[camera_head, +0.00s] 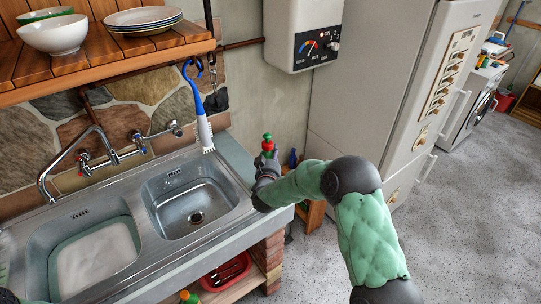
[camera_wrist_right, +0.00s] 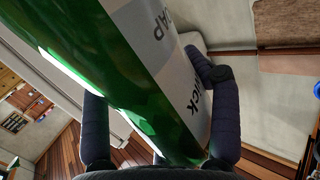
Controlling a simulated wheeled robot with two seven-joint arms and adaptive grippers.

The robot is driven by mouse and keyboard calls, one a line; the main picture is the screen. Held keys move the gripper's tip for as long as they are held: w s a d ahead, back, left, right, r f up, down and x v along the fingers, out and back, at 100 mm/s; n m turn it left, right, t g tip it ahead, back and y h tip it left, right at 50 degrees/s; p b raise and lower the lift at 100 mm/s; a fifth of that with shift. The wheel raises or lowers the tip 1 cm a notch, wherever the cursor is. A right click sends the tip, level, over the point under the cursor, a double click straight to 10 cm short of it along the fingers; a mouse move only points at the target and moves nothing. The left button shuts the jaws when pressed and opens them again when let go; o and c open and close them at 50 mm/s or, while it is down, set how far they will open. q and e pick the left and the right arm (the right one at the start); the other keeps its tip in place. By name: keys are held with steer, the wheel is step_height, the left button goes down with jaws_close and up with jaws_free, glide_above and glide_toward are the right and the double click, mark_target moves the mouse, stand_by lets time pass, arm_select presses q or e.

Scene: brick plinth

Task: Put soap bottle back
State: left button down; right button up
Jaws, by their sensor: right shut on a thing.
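My right gripper (camera_head: 267,168) is at the right end of the sink counter, shut on the soap bottle (camera_head: 267,142), whose red cap and green top stick up above the fingers. In the right wrist view the soap bottle (camera_wrist_right: 110,75) is large, green and glossy, with a white and grey label. It lies between the two dark fingers of the right gripper (camera_wrist_right: 150,95) and looks tilted in that view. Its lower part is hidden by the gripper in the head view. I cannot tell whether it touches the counter. My left gripper does not show clearly.
The metal sink has an empty right basin (camera_head: 190,200) and a left basin holding a tub (camera_head: 95,255). A blue-handled brush (camera_head: 202,120) hangs over the counter. A wooden shelf (camera_head: 100,55) carries bowls and plates. A fridge (camera_head: 375,90) stands right. A red tub (camera_head: 226,272) sits below.

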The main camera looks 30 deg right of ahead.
steer(key=o, duration=1.7)
steer(key=shift+f, duration=0.1)
steer(key=shift+s+a+r, duration=0.1)
steer(key=shift+r, duration=0.1)
steer(key=p+v, duration=0.1)
steer(key=v, duration=1)
steer(key=shift+s+a+p, duration=0.2)
steer(key=shift+s+p, duration=0.1)
steer(key=shift+s, duration=0.05)
